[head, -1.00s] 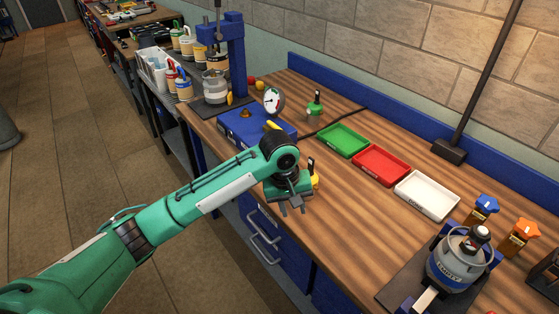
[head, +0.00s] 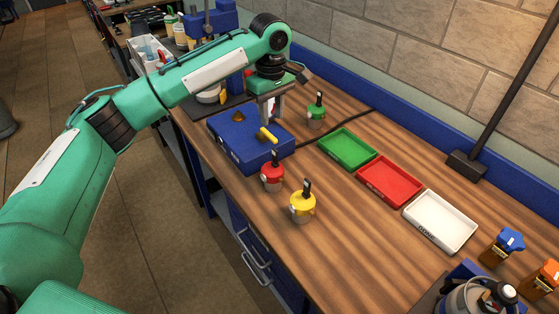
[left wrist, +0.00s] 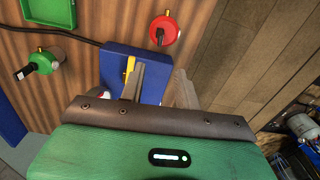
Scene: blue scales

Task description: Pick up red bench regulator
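The red bench regulator (head: 272,172) stands upright on the wooden bench, just in front of the blue box, with a black stem on top. It also shows at the top of the left wrist view (left wrist: 164,30). My left gripper (head: 270,112) points down above the back part of the blue box (head: 232,145), behind and clear of the red regulator. Its two fingers (left wrist: 160,88) are apart in the left wrist view, with nothing seen held between them. The gauge on the box is mostly hidden by the gripper. My right gripper is not in view.
A yellow regulator (head: 303,206) stands close right of the red one. A green regulator (head: 317,112) stands behind. Green (head: 346,148), red (head: 389,181) and white (head: 440,221) trays line the bench. A black cable runs behind the box. The front middle of the bench is clear.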

